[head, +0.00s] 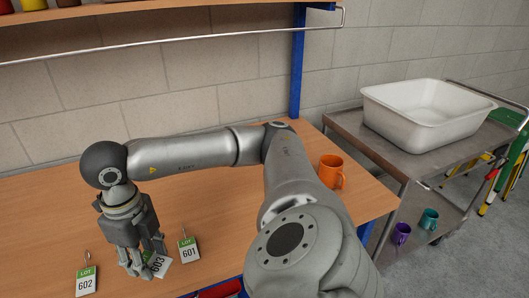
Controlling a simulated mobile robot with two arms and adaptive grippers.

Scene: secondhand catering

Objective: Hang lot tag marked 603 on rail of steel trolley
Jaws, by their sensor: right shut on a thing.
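The lot tag marked 603 (160,265) is white and green and sits tilted at the fingers of my right gripper (144,268). The gripper points down over the wooden bench and is shut on this tag, its fingers hiding part of it. I cannot tell whether the tag still touches the bench. The steel trolley (360,137) stands at the right, beyond the bench end and well away from the gripper. Its rail (487,91) shows at the far right end, partly behind a white tub. My left gripper is not in view.
Lot tags 602 (86,281) and 601 (188,250) lie either side of the gripper. An orange mug (331,172) stands near the bench's right end. The white tub (425,115) fills much of the trolley top. Purple (401,233) and teal (429,218) mugs stand on its lower shelf.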

